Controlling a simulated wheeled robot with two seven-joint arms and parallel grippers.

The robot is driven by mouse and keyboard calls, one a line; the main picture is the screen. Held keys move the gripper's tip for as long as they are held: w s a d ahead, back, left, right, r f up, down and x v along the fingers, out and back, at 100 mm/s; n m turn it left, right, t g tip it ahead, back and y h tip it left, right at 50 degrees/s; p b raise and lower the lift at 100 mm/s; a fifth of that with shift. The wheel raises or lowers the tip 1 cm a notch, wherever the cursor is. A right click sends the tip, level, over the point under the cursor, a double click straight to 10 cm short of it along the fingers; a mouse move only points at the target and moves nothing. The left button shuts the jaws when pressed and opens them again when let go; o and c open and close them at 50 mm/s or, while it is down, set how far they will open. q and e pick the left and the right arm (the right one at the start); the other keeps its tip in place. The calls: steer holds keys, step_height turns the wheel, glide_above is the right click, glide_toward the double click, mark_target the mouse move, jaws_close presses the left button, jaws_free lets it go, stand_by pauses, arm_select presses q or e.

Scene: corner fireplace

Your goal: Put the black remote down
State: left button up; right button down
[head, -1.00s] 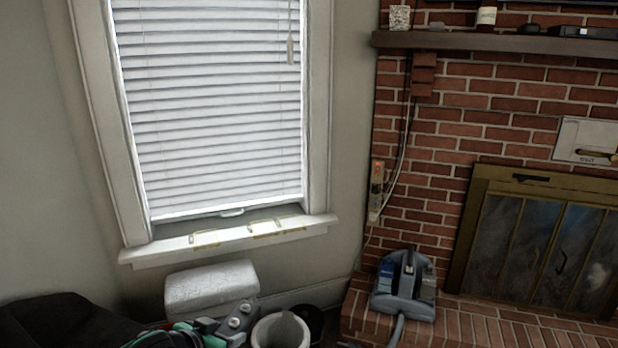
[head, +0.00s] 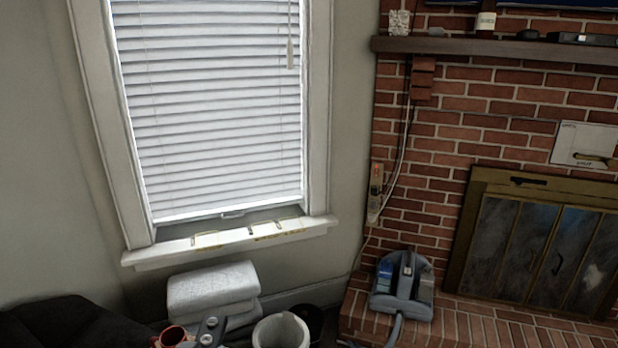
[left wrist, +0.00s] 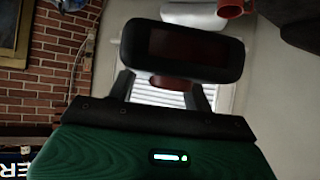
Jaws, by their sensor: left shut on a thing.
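The black remote (left wrist: 185,46) is a dark rounded block with a dull red face, in the upper middle of the left wrist view. My left gripper (left wrist: 165,82) is shut on it, one dark finger at each side, with the fingertips partly hidden behind it. The remote looks held in the air; no surface shows touching it. In the head view only a small grey part of my left arm shows at the bottom edge, and the remote cannot be made out there. My right gripper is in neither view.
A reddish cup (head: 174,337) stands at the bottom of the head view, near folded white towels (head: 211,287) and a white bin (head: 281,332). A dark seat (head: 65,322) is at left. A grey cleaner (head: 403,287) sits on the brick hearth (head: 480,322).

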arm_select(q)
steer(key=s, duration=0.2)
steer(key=s+f, duration=0.1)
steer(key=s, duration=0.1)
steer(key=s+f, duration=0.1)
steer(key=s, duration=0.1)
steer(key=shift+s, duration=0.3)
